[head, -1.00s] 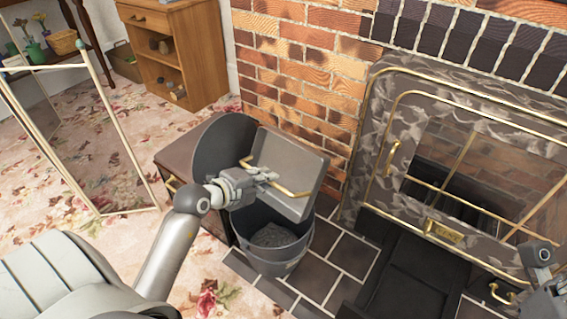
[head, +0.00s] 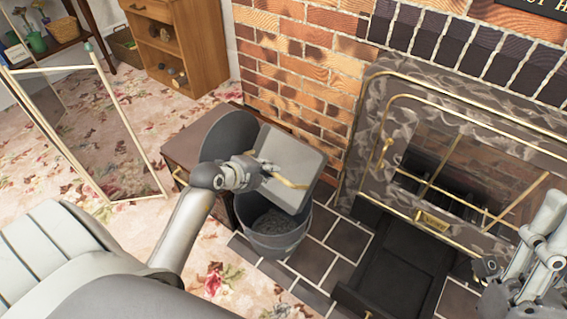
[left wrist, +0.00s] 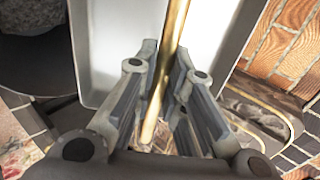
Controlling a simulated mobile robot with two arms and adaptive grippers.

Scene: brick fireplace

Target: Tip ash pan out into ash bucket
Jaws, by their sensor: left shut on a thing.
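The ash pan (head: 294,157) is a grey tray with a brass handle (head: 290,184). It is held steeply tilted above the ash bucket (head: 277,244), a grey pail with grey ash (head: 272,222) inside. The bucket's round lid (head: 226,136) stands raised behind it. My left gripper (head: 263,172) is shut on the pan's handle. In the left wrist view the brass handle (left wrist: 164,65) runs between the fingers (left wrist: 160,100), with the pan's pale surface (left wrist: 122,40) behind. My right gripper (head: 530,270) is at the right edge; its jaw state is unclear.
A brown cabinet (head: 182,152) stands behind the bucket. The marble fireplace (head: 375,130) with brass trim is to the right, with a dark hearth tray (head: 400,270) before it. A glass folding screen (head: 100,140) stands left. Tiled floor (head: 345,240) is clear right of the bucket.

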